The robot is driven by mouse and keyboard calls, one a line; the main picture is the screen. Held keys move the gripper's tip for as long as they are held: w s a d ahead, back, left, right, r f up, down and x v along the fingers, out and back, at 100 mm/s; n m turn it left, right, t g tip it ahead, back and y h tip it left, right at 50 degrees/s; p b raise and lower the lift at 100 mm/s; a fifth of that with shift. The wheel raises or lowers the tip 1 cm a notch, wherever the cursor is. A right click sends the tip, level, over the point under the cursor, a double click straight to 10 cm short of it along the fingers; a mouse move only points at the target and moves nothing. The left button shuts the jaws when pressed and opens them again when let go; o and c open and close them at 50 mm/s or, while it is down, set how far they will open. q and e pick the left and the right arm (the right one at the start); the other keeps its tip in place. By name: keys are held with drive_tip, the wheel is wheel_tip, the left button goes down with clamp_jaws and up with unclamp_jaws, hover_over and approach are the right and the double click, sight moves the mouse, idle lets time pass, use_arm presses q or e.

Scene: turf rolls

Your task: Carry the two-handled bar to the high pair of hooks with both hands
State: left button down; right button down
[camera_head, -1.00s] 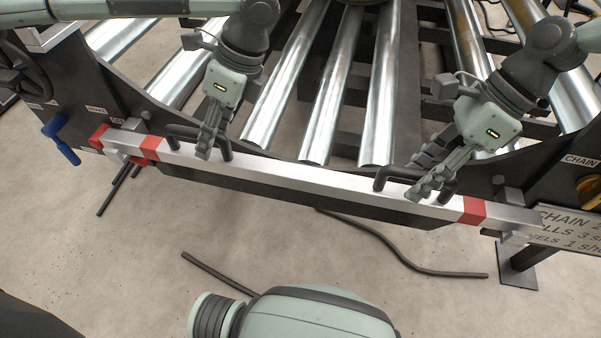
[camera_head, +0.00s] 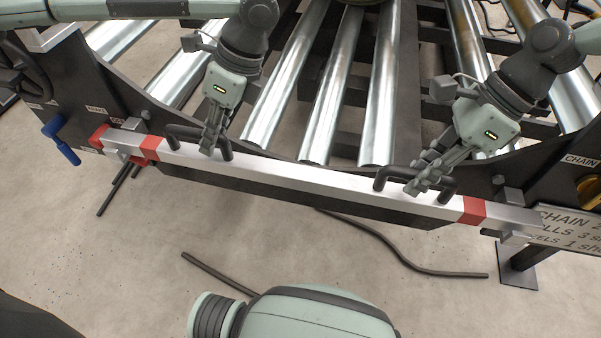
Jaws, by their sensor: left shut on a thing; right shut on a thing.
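The two-handled bar (camera_head: 300,183) is a long silver bar with red bands near its ends and two black handles on top. It lies across the front of the roller frame, its left end by a red-marked bracket (camera_head: 98,137) and its right end by a grey bracket (camera_head: 512,236). My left gripper (camera_head: 210,146) is shut on the left handle (camera_head: 176,131). My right gripper (camera_head: 420,184) is shut on the right handle (camera_head: 381,180). The fingers partly hide both handles. I cannot tell which hooks are the high pair.
Steel rollers (camera_head: 335,85) lie behind the bar. A blue-handled lever (camera_head: 60,140) is at the left side plate. A lettered sign (camera_head: 570,226) is at the right.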

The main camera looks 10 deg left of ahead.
use_arm(q)
drive_tip(key=shift+r, duration=0.15)
use_arm(e)
drive_tip(key=shift+w+r, duration=0.1)
drive_tip(key=shift+r, duration=0.1)
